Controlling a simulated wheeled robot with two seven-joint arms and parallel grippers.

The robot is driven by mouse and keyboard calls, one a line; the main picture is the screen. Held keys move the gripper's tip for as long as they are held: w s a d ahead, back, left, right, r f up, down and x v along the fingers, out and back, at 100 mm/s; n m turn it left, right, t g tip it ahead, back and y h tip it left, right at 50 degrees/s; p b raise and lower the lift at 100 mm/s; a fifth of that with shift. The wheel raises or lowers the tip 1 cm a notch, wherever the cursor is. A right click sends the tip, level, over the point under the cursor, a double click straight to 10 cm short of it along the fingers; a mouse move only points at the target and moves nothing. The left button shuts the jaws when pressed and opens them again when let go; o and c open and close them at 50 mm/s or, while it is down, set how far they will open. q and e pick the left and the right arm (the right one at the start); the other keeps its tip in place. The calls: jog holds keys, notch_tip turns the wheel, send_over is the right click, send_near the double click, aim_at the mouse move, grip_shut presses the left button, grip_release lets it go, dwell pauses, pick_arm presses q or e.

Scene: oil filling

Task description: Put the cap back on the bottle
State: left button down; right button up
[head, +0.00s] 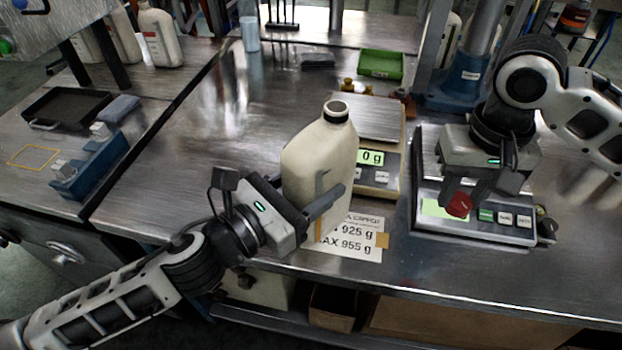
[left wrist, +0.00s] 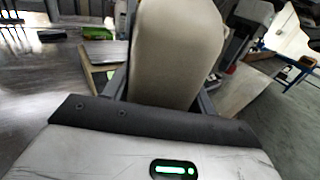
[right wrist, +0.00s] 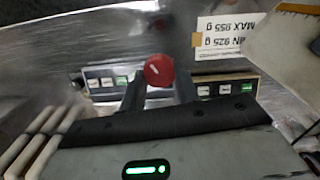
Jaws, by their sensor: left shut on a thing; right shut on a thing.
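The cream bottle (head: 318,160) stands near the table's front middle, its dark-rimmed mouth (head: 336,108) open at the top. My left gripper (head: 326,212) is shut on the bottle's lower body; the bottle also fills the middle of the left wrist view (left wrist: 178,50). The red cap (head: 458,205) is held in my right gripper (head: 462,198), in front of the right scale and well to the right of the bottle. The cap also shows between the fingers in the right wrist view (right wrist: 159,70).
A scale reading 0 g (head: 370,158) stands right behind the bottle. Another scale (head: 470,222) lies under my right gripper. A paper label (head: 352,246) lies at the front edge. A green tray (head: 381,64) is at the back. The table left of the bottle is clear.

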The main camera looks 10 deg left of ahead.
jog(key=w+a+r+n, duration=0.3)
jog(key=a+r+n, duration=0.2)
jog(key=a+r, duration=1.4)
jog(key=shift+a+r, duration=0.15)
jog(key=shift+r, duration=0.25)
jog(key=shift+w+f, duration=0.1)
jog(key=shift+f, duration=1.9)
jog(key=shift+f, duration=0.1)
jog(key=shift+f, duration=0.8)
